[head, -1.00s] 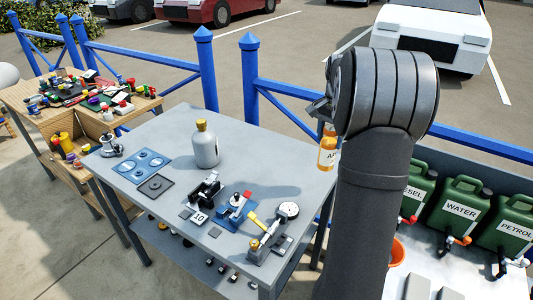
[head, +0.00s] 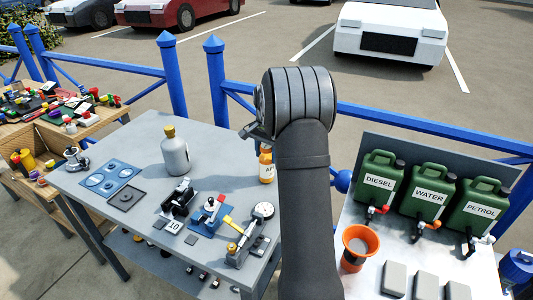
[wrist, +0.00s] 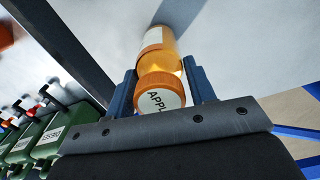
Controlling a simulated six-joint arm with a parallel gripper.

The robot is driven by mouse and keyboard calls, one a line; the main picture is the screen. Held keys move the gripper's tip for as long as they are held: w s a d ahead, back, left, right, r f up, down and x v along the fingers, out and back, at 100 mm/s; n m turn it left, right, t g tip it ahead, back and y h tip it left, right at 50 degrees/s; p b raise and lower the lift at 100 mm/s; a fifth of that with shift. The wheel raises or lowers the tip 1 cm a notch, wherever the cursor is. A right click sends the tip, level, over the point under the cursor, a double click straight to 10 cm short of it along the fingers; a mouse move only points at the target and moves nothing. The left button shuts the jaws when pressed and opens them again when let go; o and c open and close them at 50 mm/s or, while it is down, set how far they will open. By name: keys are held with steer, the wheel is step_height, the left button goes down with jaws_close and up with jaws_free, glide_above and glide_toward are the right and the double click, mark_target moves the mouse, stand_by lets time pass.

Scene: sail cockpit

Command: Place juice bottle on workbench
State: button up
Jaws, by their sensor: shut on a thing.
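The juice bottle is orange with a white label; in the head view it (head: 266,168) shows upright just left of my arm, against the right part of the grey workbench (head: 135,143). In the wrist view the bottle (wrist: 164,52) sits between the two blue fingers of my gripper (wrist: 160,70), its lettered cap toward the camera. My gripper is shut on it. A pale grey surface (wrist: 220,25) lies beyond the bottle; I cannot tell whether the bottle touches it. In the head view my arm hides most of the gripper and the bench's right edge.
A grey flask (head: 175,155), a blue plate (head: 112,178) and several small tools stand on the workbench. The bench top is clear around the flask's right side. A blue railing (head: 400,120) runs behind. Green canisters (head: 428,192) and an orange funnel (head: 357,243) stand on the right-hand surface.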

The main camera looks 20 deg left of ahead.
steer(key=shift+f, duration=0.2)
steer(key=o, duration=1.2)
steer(key=shift+c, duration=0.2)
step_height(320, 180, up, 12)
steer(key=shift+r, duration=0.2)
step_height(320, 180, down, 12)
steer(key=shift+r, duration=1.85)
